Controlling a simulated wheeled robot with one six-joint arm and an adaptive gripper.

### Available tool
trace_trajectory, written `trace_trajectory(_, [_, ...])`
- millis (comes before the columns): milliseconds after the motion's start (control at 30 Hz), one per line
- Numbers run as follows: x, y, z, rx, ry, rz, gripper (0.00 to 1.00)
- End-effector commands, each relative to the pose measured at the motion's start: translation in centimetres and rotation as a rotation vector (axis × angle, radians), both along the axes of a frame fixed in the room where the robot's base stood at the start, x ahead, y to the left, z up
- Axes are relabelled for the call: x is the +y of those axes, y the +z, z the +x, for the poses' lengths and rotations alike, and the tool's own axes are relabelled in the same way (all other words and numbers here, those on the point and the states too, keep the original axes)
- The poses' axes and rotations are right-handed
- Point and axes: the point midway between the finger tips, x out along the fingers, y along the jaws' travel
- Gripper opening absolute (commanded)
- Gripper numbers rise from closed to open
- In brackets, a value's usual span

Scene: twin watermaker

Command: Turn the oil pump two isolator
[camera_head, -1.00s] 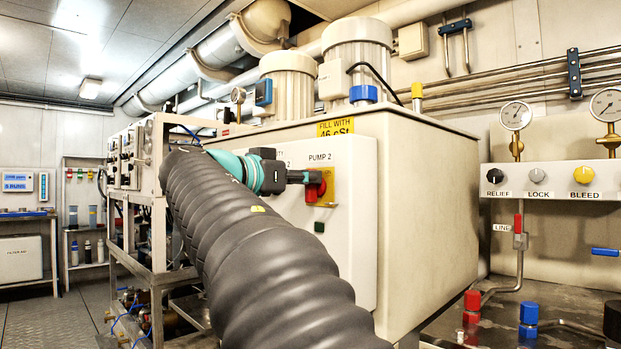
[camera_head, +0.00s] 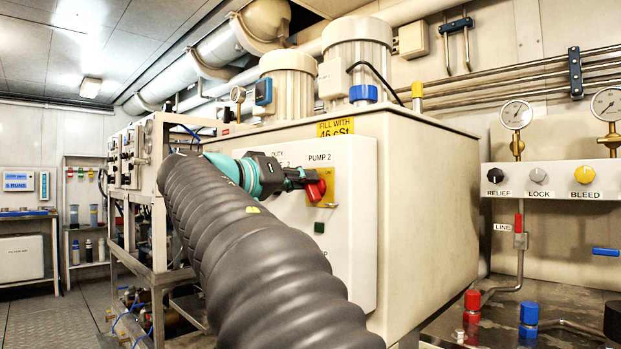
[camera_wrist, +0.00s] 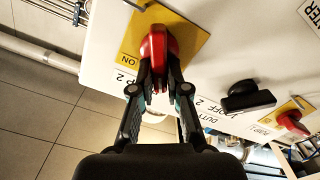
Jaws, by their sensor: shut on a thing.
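The oil pump two isolator is a red handle (camera_head: 317,189) on a yellow plate (camera_head: 329,186) under the label PUMP 2 on the white panel. My gripper (camera_head: 303,180) reaches it from the left. In the wrist view, the red handle (camera_wrist: 157,45) stands between the two fingers of my gripper (camera_wrist: 159,76), which are shut on its near end. The word ON shows on the yellow plate (camera_wrist: 180,25) beside it. In the head view the handle sits tilted, and its far side is partly hidden by the fingers.
In the wrist view, a black duty selector (camera_wrist: 247,97) and a second red isolator (camera_wrist: 291,122) are on the same panel to the right. In the head view, a small dark button (camera_head: 319,227) sits below the isolator. Gauges and valve knobs (camera_head: 583,174) are far right.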

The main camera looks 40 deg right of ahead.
Motion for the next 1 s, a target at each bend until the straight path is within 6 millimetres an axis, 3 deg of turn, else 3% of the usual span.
trace_trajectory(1000, [0.1, -1.0, 1.1, 0.902, 0.01, -0.077, 0.0])
